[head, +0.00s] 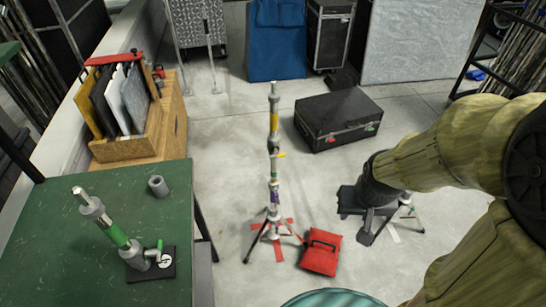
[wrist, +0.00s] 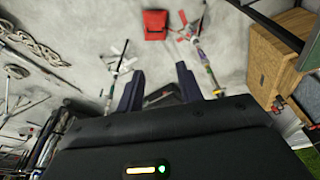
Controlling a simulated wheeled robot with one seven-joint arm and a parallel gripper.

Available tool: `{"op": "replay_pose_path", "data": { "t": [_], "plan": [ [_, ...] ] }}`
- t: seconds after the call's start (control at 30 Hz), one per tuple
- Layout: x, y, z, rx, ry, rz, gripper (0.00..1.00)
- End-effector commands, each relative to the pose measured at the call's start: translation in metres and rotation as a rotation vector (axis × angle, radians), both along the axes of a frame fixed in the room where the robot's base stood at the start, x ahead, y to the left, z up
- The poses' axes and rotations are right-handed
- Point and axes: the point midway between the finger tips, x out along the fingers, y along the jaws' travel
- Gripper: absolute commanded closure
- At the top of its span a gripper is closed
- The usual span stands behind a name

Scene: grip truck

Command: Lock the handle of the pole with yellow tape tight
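The pole with yellow tape (head: 274,122) stands upright on a tripod in the middle of the head view, over a red tape cross on the floor. A small yellow handle (head: 282,155) sticks out to its right, partway up. Whether it is tight cannot be told. My gripper (head: 360,222) hangs to the right of the pole, apart from it, pointing down. In the wrist view my gripper (wrist: 160,70) shows two spread dark fingers with nothing between them. A pole over red tape, seemingly the same one, shows right of the fingers in the wrist view (wrist: 197,53).
A red bag (head: 321,253) lies right of the tripod. A black case (head: 338,118) lies behind. A green table (head: 60,235) at left holds a green-taped pole (head: 117,235) and a grey cylinder (head: 158,186). Another stand (head: 408,211) is partly hidden behind my gripper.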

Motion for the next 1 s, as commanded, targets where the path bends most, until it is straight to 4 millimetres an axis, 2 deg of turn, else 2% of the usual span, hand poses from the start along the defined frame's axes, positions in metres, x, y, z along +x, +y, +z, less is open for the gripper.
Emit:
{"op": "replay_pose_path", "data": {
  "t": [0.13,0.27,0.5,0.7,1.0],
  "plan": [
    [0.004,0.001,-0.006,-0.002,-0.012,0.012,0.55],
    [0.02,0.003,-0.027,-0.012,-0.071,0.064,0.55],
    [0.084,0.026,-0.092,-0.076,-0.321,0.278,0.55],
    [0.135,0.053,-0.137,-0.165,-0.565,0.466,0.55],
    [0.187,0.101,-0.193,-0.356,-0.93,0.708,0.55]
  ]
}}
